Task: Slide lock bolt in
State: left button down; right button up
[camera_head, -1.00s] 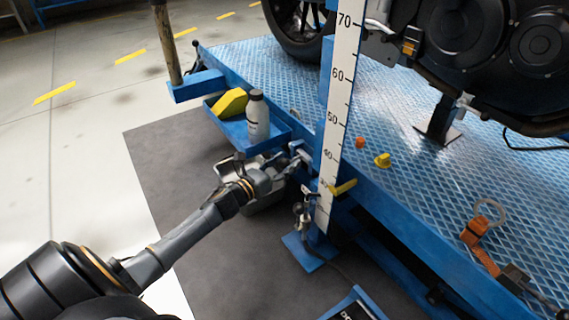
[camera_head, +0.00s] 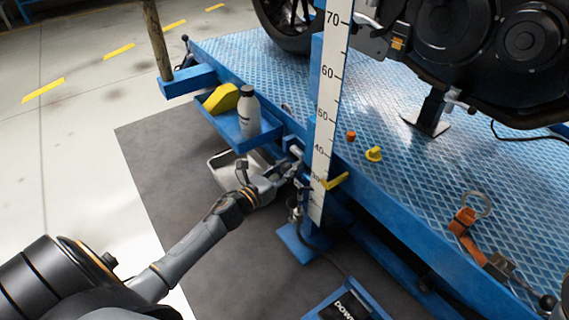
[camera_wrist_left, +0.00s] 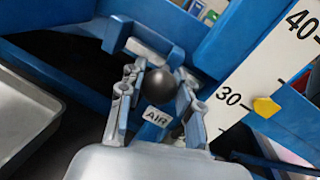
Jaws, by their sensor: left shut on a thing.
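The lock bolt shows as a round black knob (camera_wrist_left: 160,87) in the left wrist view, in front of a blue bracket (camera_wrist_left: 143,42) on the lift frame. My left gripper (camera_wrist_left: 158,78) has one finger on each side of the knob and is shut on it. In the head view my left gripper (camera_head: 289,168) is at the lift's side, just left of the white scale post. There the fingers and arm hide the knob, and the bolt's shaft cannot be made out. My right gripper is in neither view.
The scale post (camera_head: 328,110) with a yellow pointer (camera_head: 336,181) stands close right of the gripper. A blue tray (camera_head: 232,128) with a bottle (camera_head: 249,112) and a yellow block (camera_head: 222,98) is just above. A metal pan (camera_head: 222,172) lies below, and a pedal marked DOWN (camera_head: 348,306) at front.

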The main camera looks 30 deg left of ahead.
pick_arm(q)
jog(key=shift+s+d+f, duration=0.1)
jog(key=shift+s+d, duration=0.05)
jog(key=shift+d, duration=0.2)
jog(key=c, duration=1.1)
grip_release()
jog(key=shift+o, duration=0.9)
jog(key=shift+a, duration=0.1)
jog(key=s+a, duration=0.2)
jog(key=s, duration=0.9)
jog(key=shift+s+a, duration=0.15)
jog(key=shift+s, duration=0.25)
